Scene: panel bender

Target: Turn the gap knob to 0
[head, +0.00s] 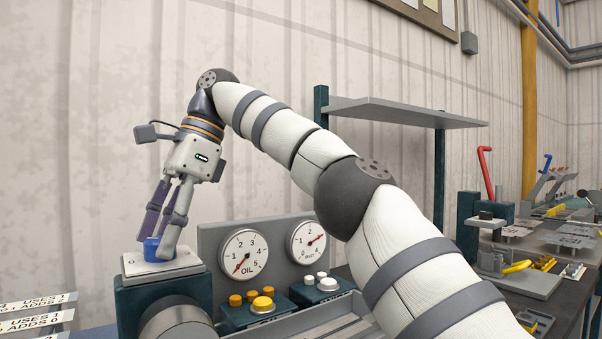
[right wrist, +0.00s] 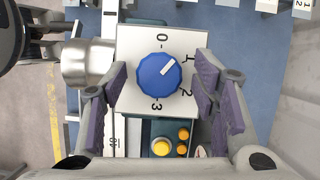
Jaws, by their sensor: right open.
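The blue gap knob (right wrist: 158,78) sits on a white dial plate (right wrist: 130,50) marked 0, 1, 2 and 3. In the right wrist view its white pointer aims up and right, between 0 and 1 and nearer the 1. My right gripper (right wrist: 162,76) is open, with one purple-padded finger on each side of the knob and visible space between each pad and the knob. In the head view the right gripper (head: 162,238) points down over the knob (head: 151,248), and its fingers partly hide the knob. My left gripper is not in view.
The plate tops a dark teal box (head: 160,300) with a metal cylinder (head: 178,325) in front. An OIL gauge (head: 243,254), a BOOST gauge (head: 307,242) and yellow buttons (head: 262,304) are to the right. A grey shelf (head: 400,112) stands behind my arm.

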